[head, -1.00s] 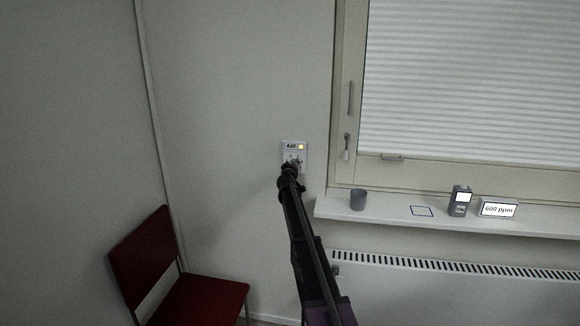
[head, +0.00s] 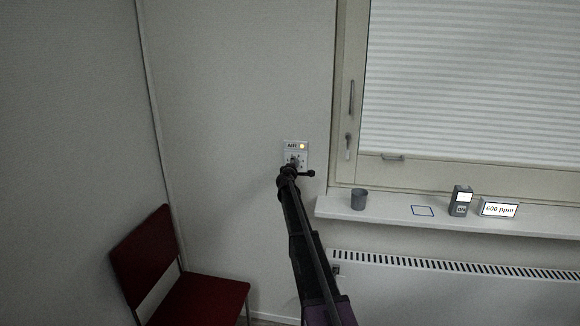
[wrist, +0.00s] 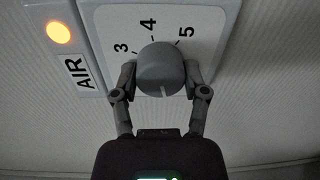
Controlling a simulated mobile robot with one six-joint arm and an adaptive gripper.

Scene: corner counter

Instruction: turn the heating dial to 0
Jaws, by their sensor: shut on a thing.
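A grey round dial (wrist: 163,70) sits on a white wall panel (head: 302,149) labelled AIR, with a lit orange lamp. In the wrist view the numbers 3, 4 and 5 show around the dial's far side; the other numbers are hidden or out of view. A pale pointer line on the dial faces the camera, away from the 4. My gripper (wrist: 163,82) is shut on the dial, one finger on each side. In the head view my gripper (head: 292,166) covers much of the panel's lower part. No label reading heating is visible.
A window sill right of the panel holds a grey cup (head: 359,199), a blue square outline (head: 422,211), a dark device (head: 461,201) and a 600 ppm display (head: 499,208). A radiator (head: 450,285) is below. A red chair (head: 146,257) stands lower left.

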